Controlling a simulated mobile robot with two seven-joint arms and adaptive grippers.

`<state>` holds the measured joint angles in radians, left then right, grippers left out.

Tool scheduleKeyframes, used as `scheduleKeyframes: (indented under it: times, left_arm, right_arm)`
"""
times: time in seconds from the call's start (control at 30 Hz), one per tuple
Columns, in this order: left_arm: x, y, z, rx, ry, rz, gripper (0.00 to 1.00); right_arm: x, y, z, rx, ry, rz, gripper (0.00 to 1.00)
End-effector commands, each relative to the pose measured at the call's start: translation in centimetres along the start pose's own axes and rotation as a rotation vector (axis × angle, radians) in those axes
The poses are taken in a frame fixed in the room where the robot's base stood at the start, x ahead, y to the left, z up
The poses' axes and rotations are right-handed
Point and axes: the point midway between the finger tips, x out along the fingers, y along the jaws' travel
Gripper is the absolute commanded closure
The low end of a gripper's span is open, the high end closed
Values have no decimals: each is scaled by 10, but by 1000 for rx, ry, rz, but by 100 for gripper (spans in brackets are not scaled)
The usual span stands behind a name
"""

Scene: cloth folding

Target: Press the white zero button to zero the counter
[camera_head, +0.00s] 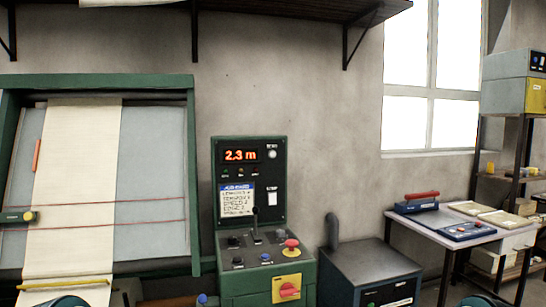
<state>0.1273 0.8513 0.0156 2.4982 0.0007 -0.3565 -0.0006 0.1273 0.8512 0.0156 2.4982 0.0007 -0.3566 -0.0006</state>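The counter display (241,155) glows red and reads 2.3 m on the green-framed control panel. A round white button (271,154) sits just right of the display, with a small label too small to read. It looks like the zero button. Nothing covers or touches it. Neither of my grippers shows; only rounded dark teal parts, apparently of my arms, show at the bottom edge, low and well apart from the panel.
The console (262,259) below carries a black lever, knobs and a red mushroom button (291,244). A cloth inspection frame (193,140) stands left, a dark cabinet (368,267) right. A table (420,224) with tools is farther right. The panel's front is clear.

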Motion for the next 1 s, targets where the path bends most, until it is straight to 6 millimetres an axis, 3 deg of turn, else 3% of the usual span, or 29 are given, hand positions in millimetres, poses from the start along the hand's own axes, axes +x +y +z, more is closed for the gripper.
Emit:
scheduleKeyframes:
  times: [0.17, 0.3, 1.0]
  left_arm:
    - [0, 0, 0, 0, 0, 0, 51]
    - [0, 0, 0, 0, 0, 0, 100]
    - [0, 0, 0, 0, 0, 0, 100]
  right_arm:
    - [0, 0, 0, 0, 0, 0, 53]
    - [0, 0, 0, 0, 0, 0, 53]
    - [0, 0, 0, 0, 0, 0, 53]
